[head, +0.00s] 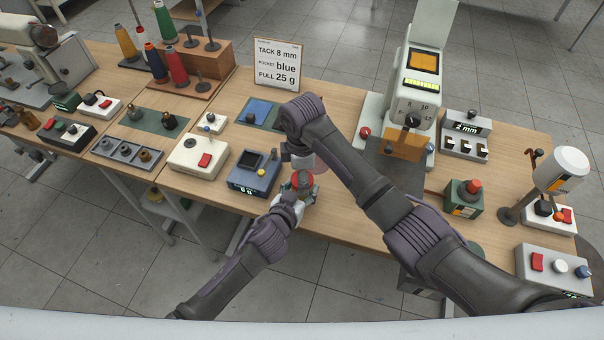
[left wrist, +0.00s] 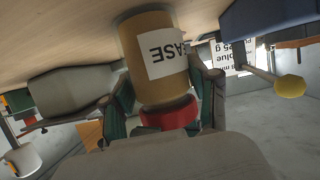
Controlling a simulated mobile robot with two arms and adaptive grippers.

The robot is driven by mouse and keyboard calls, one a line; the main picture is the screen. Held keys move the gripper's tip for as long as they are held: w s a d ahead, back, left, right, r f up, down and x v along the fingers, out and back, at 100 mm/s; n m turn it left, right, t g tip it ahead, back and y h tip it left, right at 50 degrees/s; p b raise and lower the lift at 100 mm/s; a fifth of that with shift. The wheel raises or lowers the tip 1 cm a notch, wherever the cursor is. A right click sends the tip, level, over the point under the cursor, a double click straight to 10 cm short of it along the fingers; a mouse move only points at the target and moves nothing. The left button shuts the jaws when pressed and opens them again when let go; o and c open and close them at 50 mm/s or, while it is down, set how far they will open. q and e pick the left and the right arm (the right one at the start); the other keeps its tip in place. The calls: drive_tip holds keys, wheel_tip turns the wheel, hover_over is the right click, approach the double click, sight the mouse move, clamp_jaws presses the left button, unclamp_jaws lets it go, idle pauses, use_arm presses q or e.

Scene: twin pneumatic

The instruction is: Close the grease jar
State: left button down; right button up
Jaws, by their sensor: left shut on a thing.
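The grease jar (left wrist: 155,55) is an amber-brown cylinder with a white label, shown upside down in the left wrist view. A red lid (left wrist: 168,118) is at its end nearest my palm; whether it is fully seated is unclear. My left gripper (left wrist: 165,88) has its fingers on either side of the jar, close to the lid. In the head view the red lid (head: 301,180) shows between my two grippers, near the table's front edge. My left gripper (head: 289,199) is just below it. My right gripper (head: 299,155) is just above it; its fingertips are mostly hidden.
A white box with a red switch (head: 198,157) is further left. A sign (head: 278,64) and a blue pad (head: 259,111) are behind. A press-like machine (head: 415,90) stands right of my right arm.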

drive_tip(key=c, duration=0.9)
drive_tip(key=shift+o, duration=0.2)
drive_tip(key=m, duration=0.4)
drive_tip(key=shift+a+m, duration=0.1)
drive_tip(key=shift+m, duration=0.3)
drive_tip(key=m, duration=0.2)
drive_tip(key=shift+m, duration=0.4)
drive_tip(key=m, duration=0.7)
drive_tip(key=o, duration=1.3)
drive_tip(key=shift+r, duration=2.25)
drive_tip(key=shift+c, duration=0.5)
